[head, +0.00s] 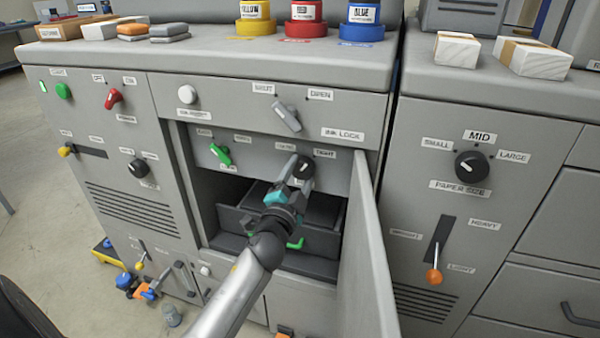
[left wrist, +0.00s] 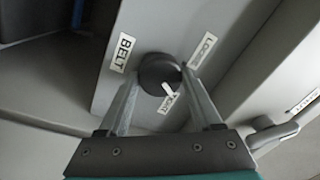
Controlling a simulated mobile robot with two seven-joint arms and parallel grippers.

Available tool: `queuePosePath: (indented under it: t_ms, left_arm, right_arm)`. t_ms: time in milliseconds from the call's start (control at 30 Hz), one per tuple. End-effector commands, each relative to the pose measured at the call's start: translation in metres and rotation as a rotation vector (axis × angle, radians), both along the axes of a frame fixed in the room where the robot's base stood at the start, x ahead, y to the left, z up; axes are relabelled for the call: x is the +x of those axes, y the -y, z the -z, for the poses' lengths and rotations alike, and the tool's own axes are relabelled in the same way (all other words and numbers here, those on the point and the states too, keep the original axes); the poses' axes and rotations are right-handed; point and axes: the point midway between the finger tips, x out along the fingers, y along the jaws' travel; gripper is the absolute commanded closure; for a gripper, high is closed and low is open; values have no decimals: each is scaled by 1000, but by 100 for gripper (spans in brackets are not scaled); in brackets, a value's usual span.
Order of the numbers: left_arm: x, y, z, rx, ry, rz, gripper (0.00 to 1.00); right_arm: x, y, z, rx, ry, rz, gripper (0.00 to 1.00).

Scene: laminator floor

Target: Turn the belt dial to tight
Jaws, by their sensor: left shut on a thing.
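The black belt dial (head: 304,166) is on the inner panel of the open middle cabinet, under the ink lock lever. In the left wrist view the dial (left wrist: 156,68) shows a white pointer directed at the TIGHT label (left wrist: 171,99). The LOOSE label (left wrist: 202,50) is to the right and the BELT label (left wrist: 123,53) to the left. My left gripper (head: 294,178) reaches in from below, its two fingers (left wrist: 163,88) on either side of the dial and shut on it. The gripper partly hides the dial in the head view. My right gripper is not in view.
The open cabinet door (head: 362,260) stands just right of my left arm. A green lever (head: 220,154) is left of the dial, and a grey ink lock lever (head: 287,117) is above. A dark drawer (head: 240,222) lies below. The paper size dial (head: 471,166) is farther right.

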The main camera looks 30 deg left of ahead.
Motion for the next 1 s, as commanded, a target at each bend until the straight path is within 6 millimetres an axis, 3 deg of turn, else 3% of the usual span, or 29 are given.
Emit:
queuePosePath:
  t_ms: [333, 900, 933, 1000]
  left_arm:
    - [0, -1, 1, 142, -36, -1, 90]
    - [0, -1, 1, 175, -43, -1, 90]
    - [0, -1, 1, 175, -43, -1, 31]
    - [0, -1, 1, 174, -43, -1, 23]
  right_arm:
    - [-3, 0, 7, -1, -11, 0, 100]
    - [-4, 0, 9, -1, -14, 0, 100]
    - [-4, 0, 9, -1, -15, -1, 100]
    - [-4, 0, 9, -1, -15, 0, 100]
